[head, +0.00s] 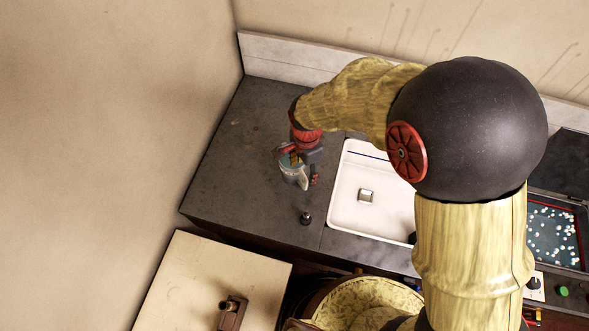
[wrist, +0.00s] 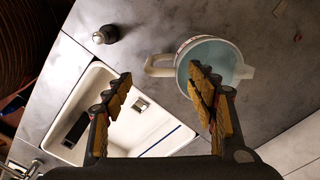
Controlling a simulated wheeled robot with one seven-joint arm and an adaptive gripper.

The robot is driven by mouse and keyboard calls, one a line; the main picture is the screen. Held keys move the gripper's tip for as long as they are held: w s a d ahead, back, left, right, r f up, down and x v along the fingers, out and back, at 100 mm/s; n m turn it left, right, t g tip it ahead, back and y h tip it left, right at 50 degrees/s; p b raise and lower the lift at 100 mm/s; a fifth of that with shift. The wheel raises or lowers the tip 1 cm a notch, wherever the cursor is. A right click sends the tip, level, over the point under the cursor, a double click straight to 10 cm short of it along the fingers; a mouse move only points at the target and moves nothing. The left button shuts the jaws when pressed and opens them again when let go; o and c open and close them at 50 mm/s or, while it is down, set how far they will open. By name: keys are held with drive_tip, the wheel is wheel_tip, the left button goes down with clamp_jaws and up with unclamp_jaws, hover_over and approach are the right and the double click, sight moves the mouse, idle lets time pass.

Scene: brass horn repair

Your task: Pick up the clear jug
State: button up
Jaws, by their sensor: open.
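The clear jug (head: 293,173) stands on the dark counter, left of the white sink, partly hidden by my gripper (head: 301,163) in the head view. In the wrist view the jug (wrist: 217,50) is seen from above, with a bluish inside, a pale handle on the left and a spout on the right. My gripper (wrist: 159,78) is open and empty above it. The right finger overlaps the jug's body, and the handle shows between the fingertips. I cannot tell how far the tips are above the jug, or whether they touch it.
The white sink (head: 348,209) lies right of the jug. A small dark knobbed object (head: 305,218) stands near the counter's front edge; it also shows in the wrist view (wrist: 106,34). The counter (head: 225,160) left of the jug is clear. A tray of pale beads (head: 553,238) is far right.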

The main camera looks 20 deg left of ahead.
sight(304, 176)
wheel_tip(304, 176, down, 6)
drive_tip(key=shift+s+r, duration=0.1)
drive_tip(key=shift+r, duration=0.05)
drive_tip(key=shift+c, duration=1.4)
drive_tip(key=shift+s, duration=0.1)
drive_tip(key=c, duration=1.1)
clamp_jaws()
